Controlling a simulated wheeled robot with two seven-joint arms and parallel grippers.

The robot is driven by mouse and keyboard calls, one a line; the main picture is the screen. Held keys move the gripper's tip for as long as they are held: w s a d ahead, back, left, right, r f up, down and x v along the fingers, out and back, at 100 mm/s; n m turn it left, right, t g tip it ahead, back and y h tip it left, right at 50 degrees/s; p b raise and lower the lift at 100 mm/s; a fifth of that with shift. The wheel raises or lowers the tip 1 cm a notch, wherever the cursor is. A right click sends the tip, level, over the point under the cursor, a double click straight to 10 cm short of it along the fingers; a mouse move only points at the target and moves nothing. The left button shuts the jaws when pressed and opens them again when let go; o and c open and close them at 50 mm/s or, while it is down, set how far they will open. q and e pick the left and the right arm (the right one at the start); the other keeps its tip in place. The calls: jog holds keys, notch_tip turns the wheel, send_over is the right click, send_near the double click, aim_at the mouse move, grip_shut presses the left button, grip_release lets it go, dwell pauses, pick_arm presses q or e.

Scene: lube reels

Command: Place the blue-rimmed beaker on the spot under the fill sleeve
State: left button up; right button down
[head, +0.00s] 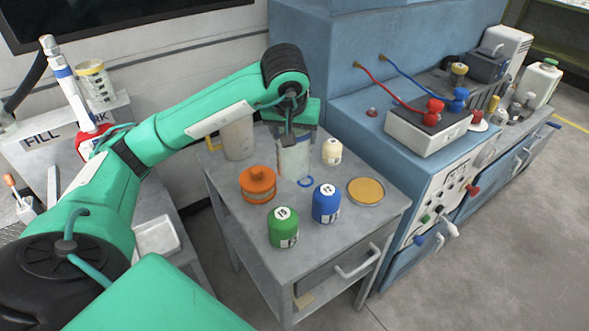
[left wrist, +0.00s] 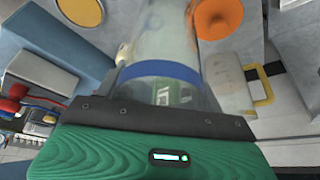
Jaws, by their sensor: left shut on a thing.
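The clear beaker (head: 292,160) is at the back of the grey cart, with my left gripper (head: 293,137) at its top. In the left wrist view the beaker (left wrist: 165,35) lies between the jaws, its blue rim band (left wrist: 165,71) close to them. My left gripper is shut on it. I cannot tell whether its base touches the cart. A small blue ring (head: 305,182) shows by its base. A FILL label (head: 42,137) is on the bench at left, near a white, blue-banded upright piece (head: 68,85). I cannot make out the spot under the sleeve. My right gripper is not seen.
A banded container (head: 96,82) is on the left bench.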

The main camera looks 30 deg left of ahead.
aim_at(294, 170)
pick_arm(q)
notch_tip(294, 170, down, 8)
notch_tip(294, 170, down, 3)
jog(key=shift+f, duration=0.15)
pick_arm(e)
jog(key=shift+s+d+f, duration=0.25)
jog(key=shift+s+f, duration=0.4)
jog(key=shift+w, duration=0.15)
pick_arm(q)
jog(key=shift+f, duration=0.1)
jog(key=o, duration=1.3)
jog(key=shift+c, duration=0.2)
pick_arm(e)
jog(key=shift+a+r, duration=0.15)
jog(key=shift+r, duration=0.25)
